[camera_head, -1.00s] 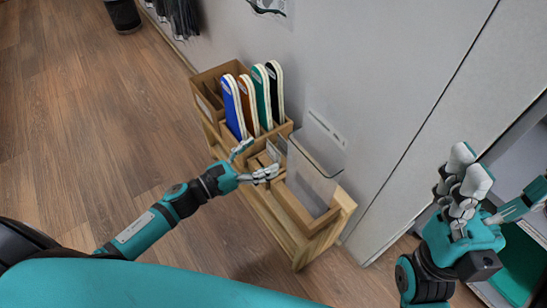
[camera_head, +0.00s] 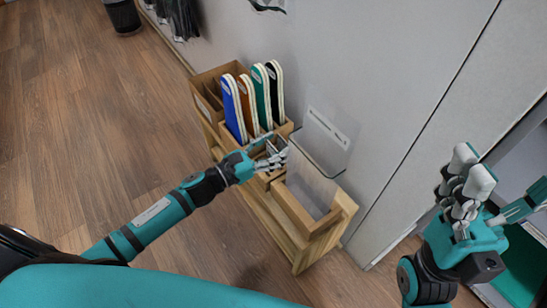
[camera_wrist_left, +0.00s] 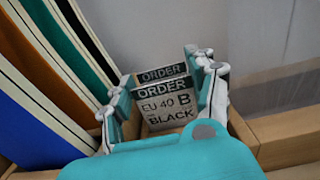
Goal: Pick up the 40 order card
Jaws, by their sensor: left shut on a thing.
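The 40 order card (camera_wrist_left: 166,108) shows in the left wrist view, a pale card reading "ORDER EU 40 B BLACK". My left gripper (camera_wrist_left: 160,84) has its fingers on both sides of the card and is shut on it, inside a compartment of the wooden rack. Another card (camera_wrist_left: 160,73) with "ORDER" on its top edge stands right behind it. In the head view my left gripper (camera_head: 277,156) is at the rack's middle compartment, and its fingers hide most of the cards. My right gripper (camera_head: 477,195) is at the right, empty, with its fingers apart.
The wooden rack (camera_head: 318,236) stands against a grey wall (camera_head: 380,90). Blue, orange, green and black insoles (camera_head: 233,108) stand upright beside the cards. A clear panel (camera_head: 322,145) rises at the rack's right part. Open wood floor (camera_head: 90,130) lies to the left.

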